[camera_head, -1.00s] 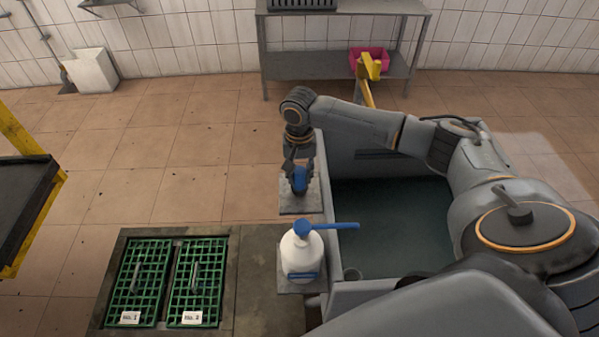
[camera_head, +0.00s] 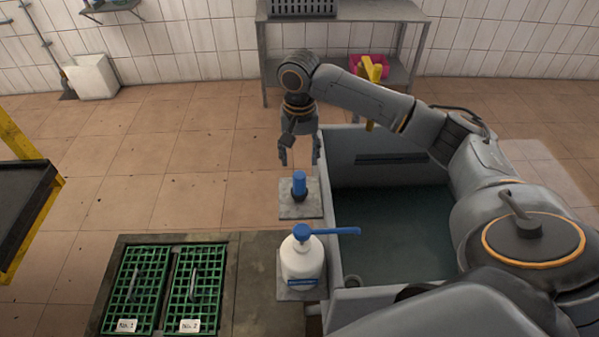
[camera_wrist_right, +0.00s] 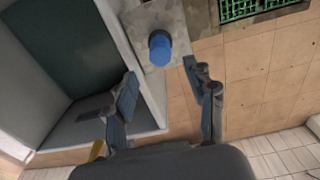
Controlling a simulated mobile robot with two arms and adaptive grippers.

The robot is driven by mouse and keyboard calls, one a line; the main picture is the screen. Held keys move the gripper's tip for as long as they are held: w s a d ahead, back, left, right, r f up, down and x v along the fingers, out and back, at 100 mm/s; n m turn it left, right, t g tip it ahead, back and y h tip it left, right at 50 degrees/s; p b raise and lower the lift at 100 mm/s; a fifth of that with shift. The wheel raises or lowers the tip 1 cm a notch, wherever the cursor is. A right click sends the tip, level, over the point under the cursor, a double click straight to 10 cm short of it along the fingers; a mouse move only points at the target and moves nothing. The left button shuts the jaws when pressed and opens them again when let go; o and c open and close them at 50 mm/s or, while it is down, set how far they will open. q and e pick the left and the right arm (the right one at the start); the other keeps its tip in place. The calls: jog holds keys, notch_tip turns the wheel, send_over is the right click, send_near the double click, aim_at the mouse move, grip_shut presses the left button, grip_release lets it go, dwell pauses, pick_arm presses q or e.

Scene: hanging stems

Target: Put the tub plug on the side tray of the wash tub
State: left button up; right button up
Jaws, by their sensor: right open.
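The tub plug (camera_head: 300,186), with a blue upper part and a dark base, stands upright on the grey side tray (camera_head: 289,212) at the left wall of the wash tub (camera_head: 345,150). In the right wrist view the plug (camera_wrist_right: 160,47) sits on the tray (camera_wrist_right: 135,20), just beyond the fingertips. My right gripper (camera_head: 300,161) is open and empty, pointing down above and slightly behind the plug, apart from it. Its two spread fingers also show in the right wrist view (camera_wrist_right: 160,74). My left gripper is not in view.
A white pump bottle (camera_head: 302,266) with a blue spout stands on a nearer ledge beside the tub. Green grates (camera_head: 195,285) lie at the lower left. A metal shelf (camera_head: 340,75) with a pink bin (camera_head: 380,58) stands at the back. Floor left of the tray is clear.

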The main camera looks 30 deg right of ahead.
notch_tip(320, 180, up, 4)
jog(key=shift+f, duration=0.2)
dwell(0.5)
